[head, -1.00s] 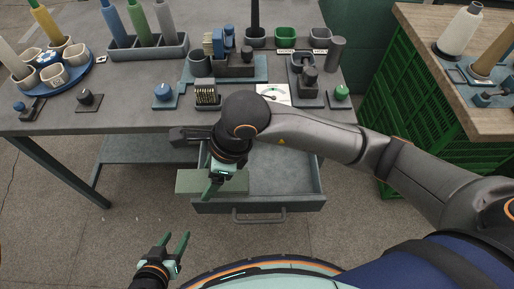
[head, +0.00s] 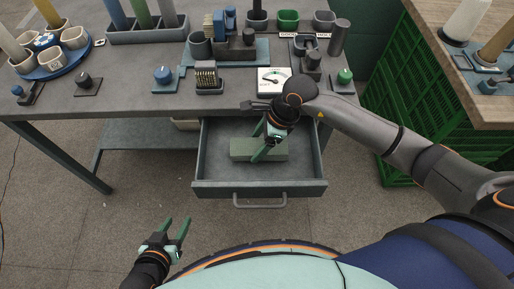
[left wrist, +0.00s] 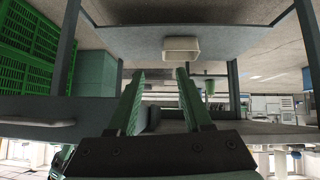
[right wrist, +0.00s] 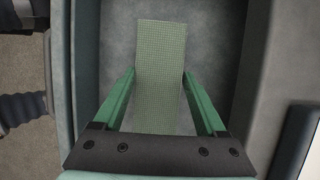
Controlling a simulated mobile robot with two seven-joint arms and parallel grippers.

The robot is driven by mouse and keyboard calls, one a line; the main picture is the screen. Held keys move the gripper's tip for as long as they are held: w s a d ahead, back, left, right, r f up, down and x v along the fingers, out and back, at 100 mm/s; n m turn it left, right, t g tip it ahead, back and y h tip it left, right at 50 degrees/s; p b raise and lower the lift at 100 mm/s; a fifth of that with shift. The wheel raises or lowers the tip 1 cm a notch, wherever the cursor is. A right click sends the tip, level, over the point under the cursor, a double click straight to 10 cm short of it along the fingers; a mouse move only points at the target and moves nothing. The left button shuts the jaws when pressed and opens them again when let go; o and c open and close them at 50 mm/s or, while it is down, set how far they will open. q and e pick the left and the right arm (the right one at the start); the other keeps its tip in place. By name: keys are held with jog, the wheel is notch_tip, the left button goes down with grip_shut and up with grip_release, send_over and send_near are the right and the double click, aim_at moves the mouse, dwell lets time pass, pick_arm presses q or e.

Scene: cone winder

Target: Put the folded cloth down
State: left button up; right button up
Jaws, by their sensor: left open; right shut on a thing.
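The folded cloth (head: 240,149) is a green, flat, oblong piece within the outline of the open drawer (head: 206,187). My right gripper (head: 268,147) is over the drawer and shut on the cloth. In the right wrist view the woven cloth (right wrist: 160,50) lies lengthwise between the two green fingers, with the grey drawer floor behind it. I cannot tell whether the cloth touches the floor. My left gripper (head: 177,222) is open and empty, low in front of the table, away from the drawer; its parted fingers show in the left wrist view (left wrist: 160,75).
The drawer's front wall and handle (head: 260,204) stick out from under the grey table (head: 120,82). A dial gauge (head: 273,80), a blue knob (head: 162,76) and a small brush block (head: 208,77) stand near the table edge. Green crates (head: 400,110) stand at the right.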

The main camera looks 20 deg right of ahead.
jog(key=shift+a+f, duration=0.1)
jog(key=shift+f, duration=1.2)
jog(key=o, duration=1.3)
jog(key=p+v, duration=0.1)
jog(key=v, duration=1.1)
jog(key=shift+s, duration=0.1)
